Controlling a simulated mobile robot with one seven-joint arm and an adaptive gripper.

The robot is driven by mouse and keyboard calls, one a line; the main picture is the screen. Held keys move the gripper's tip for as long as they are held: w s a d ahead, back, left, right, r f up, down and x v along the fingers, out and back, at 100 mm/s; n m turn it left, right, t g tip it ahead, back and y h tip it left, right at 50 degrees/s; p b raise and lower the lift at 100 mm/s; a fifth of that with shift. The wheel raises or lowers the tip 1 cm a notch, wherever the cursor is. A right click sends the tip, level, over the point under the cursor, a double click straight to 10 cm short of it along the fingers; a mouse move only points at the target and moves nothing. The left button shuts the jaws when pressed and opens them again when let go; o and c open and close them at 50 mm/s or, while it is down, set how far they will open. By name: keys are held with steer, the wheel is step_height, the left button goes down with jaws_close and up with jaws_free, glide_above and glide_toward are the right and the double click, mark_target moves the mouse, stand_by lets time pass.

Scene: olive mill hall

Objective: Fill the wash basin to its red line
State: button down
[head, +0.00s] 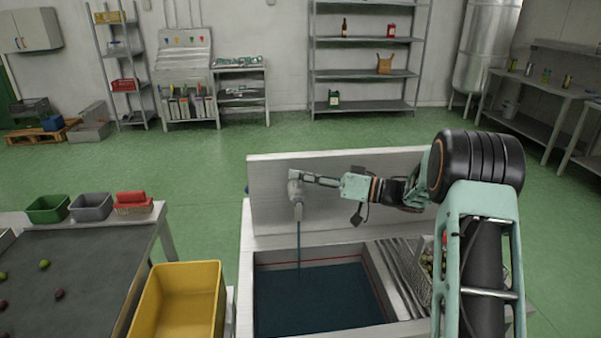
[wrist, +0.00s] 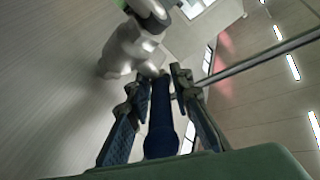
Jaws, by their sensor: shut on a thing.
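The wash basin (head: 258,262) is in the lower middle of the head view, with dark blue water (head: 320,300) in it. The red line (head: 372,275) runs along its inner walls. The water surface lies a little below the line. A pale tap (head: 295,190) stands at the back panel, and a thin stream (head: 299,240) falls from it into the basin. My gripper (head: 340,182) reaches the tap from the right. In the wrist view, my gripper (wrist: 162,88) is shut on the blue tap lever (wrist: 161,125), with the tap body (wrist: 125,50) beyond.
A crate of olives (head: 418,265) stands on the ribbed drainboard (head: 392,250) to the right of the basin. A yellow bin (head: 180,300) and a sorting table (head: 75,270) are at left. The green floor behind is clear.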

steer(key=shift+w+r, duration=0.1)
steer(key=shift+r, duration=0.1)
steer(key=c, duration=1.9)
jaws_free()
steer(key=shift+f, duration=0.1)
steer(key=v, duration=1.2)
